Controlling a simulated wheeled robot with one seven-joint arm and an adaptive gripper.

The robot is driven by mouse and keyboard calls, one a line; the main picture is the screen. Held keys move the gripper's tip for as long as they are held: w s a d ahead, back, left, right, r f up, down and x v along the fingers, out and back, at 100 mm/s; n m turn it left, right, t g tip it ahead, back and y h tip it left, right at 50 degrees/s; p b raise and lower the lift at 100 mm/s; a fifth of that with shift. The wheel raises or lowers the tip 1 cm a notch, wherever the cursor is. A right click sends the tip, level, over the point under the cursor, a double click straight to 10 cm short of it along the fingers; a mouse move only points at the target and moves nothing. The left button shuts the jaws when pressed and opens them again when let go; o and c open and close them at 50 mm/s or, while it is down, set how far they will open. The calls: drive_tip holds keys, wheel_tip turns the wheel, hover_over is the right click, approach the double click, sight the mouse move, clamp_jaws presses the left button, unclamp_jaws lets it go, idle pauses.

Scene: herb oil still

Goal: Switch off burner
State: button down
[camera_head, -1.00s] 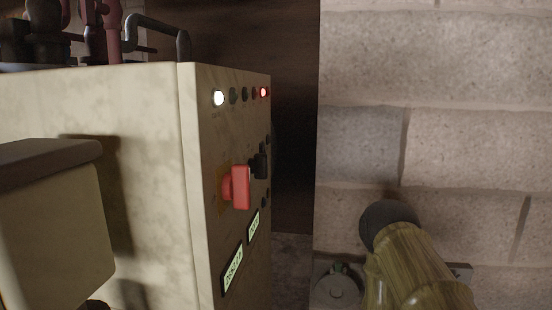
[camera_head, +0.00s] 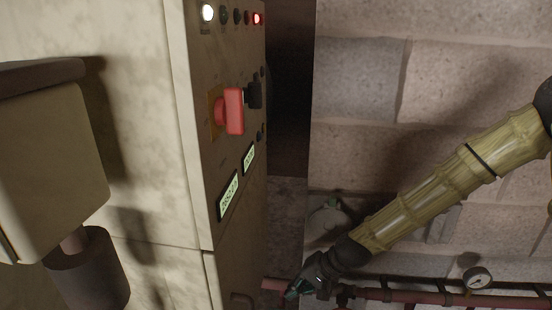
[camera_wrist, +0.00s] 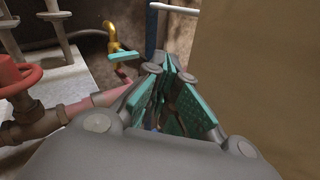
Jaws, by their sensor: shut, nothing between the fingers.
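A beige control cabinet (camera_head: 150,180) stands left of centre in the head view. Its narrow face carries a red knob or push button (camera_head: 234,111), a black switch (camera_head: 254,92), a row of small lamps and two lit displays. One lamp (camera_head: 207,13) glows white and another (camera_head: 257,19) red. No burner can be made out for certain. My gripper (camera_head: 292,292) is low, right of the cabinet and below the red button, near a red pipe. In the wrist view its teal-padded fingers (camera_wrist: 172,62) are shut and empty. A yellow tap or pipe (camera_wrist: 111,36) with a teal lever (camera_wrist: 123,56) shows beyond them.
A red handwheel (camera_wrist: 20,78) on a pipe is left in the wrist view; a plain tan surface (camera_wrist: 260,80) fills the right. In the head view a red pipe (camera_head: 400,296) with a gauge (camera_head: 477,278) runs along the block wall (camera_head: 440,85).

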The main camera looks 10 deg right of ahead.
drive_tip(key=w+d+r+t+y, duration=0.15)
drive_tip(key=w+r, duration=0.25)
drive_tip(key=r, duration=1.1)
drive_tip(key=w+r+t+y, duration=0.1)
drive_tip(key=w+r+y, duration=0.25)
drive_tip(key=r, duration=1.05)
drive_tip(key=s+d+r+n+y, duration=0.1)
drive_tip(key=d+r, duration=0.1)
drive_tip(key=r, duration=0.6)
drive_tip(key=s+d+r+y+b, duration=0.1)
drive_tip(key=d+r, duration=0.2)
drive_tip(key=r, duration=0.5)
drive_tip(key=s+d+r+n+y, duration=0.1)
drive_tip(key=s+d+r+y, duration=0.1)
drive_tip(key=r, duration=0.6)
drive_tip(key=shift+d+r+n+g, duration=0.3)
drive_tip(key=shift+d+r+g, duration=0.05)
drive_tip(key=shift+g, duration=0.1)
drive_tip(key=p+x, duration=0.4)
drive_tip(key=x, duration=1)
